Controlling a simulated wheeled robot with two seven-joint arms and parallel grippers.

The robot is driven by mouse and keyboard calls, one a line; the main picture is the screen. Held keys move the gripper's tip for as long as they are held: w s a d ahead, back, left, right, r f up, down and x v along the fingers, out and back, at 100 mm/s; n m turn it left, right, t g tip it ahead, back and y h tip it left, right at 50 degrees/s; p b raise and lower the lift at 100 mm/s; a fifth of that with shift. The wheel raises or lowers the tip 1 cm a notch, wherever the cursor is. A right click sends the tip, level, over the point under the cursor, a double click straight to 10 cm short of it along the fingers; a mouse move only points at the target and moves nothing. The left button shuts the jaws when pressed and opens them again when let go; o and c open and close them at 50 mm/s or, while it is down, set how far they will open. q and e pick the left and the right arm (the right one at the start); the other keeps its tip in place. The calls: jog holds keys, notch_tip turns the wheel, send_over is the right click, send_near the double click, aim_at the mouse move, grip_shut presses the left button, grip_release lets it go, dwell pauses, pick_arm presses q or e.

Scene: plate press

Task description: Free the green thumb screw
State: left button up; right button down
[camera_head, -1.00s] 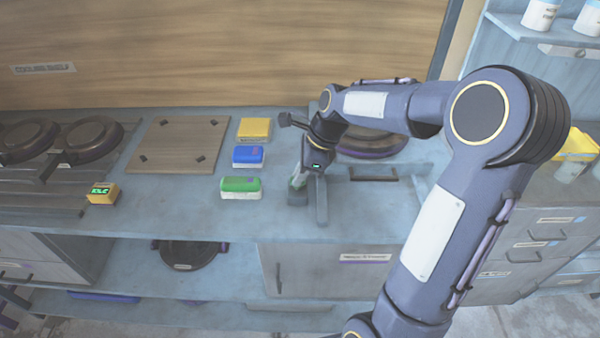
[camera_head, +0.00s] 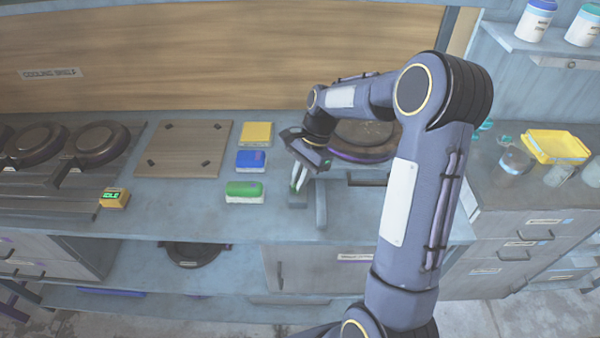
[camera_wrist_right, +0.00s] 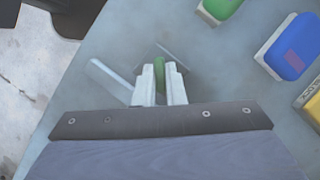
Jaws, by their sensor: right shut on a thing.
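The green thumb screw (camera_wrist_right: 159,65) shows as a green piece between the fingertips in the right wrist view. My right gripper (camera_wrist_right: 159,80) is shut on it. In the head view this gripper (camera_head: 298,180) points down over a small grey block (camera_head: 298,200) beside a grey bar (camera_head: 321,205) at the counter's front; the fingers mostly hide the screw there. In the wrist view a pale bar (camera_wrist_right: 108,82) lies left of the fingers. My left gripper is not in view.
Green (camera_head: 244,188), blue (camera_head: 250,160) and yellow (camera_head: 256,133) sponge-like blocks sit left of the gripper. A dark round plate (camera_head: 358,142) lies behind my arm. A small box reading IDLE (camera_head: 114,198) stands at left. Counter between is clear.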

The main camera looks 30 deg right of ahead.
jog(key=n+g+p, duration=0.1)
jog(key=n, duration=0.2)
jog(key=shift+w+r, duration=0.1)
jog(key=n+g+h+p, duration=0.1)
jog(key=n, duration=0.2)
jog(key=shift+w+a, duration=0.1)
jog(key=n+g+h+p, duration=0.1)
jog(key=n, duration=0.3)
jog(key=n+h, duration=0.1)
jog(key=n, duration=0.1)
jog(key=shift+a+n, duration=0.15)
jog(key=shift+n, duration=0.25)
jog(key=n+h, duration=0.2)
jog(key=n, duration=0.1)
jog(key=shift+a+n+g, duration=0.1)
jog(key=shift+n+g, duration=0.2)
jog(key=shift+n, duration=0.1)
jog(key=n+h, duration=0.1)
jog(key=n, duration=0.2)
jog(key=shift+a+n, duration=0.1)
jog(key=shift+n, duration=0.2)
jog(key=n+t+h, duration=0.1)
jog(key=n, duration=0.2)
jog(key=shift+a, duration=0.1)
jog(key=shift+n+t+h, duration=0.5)
jog(key=shift+n+h, duration=0.2)
jog(key=shift+n, duration=1.4)
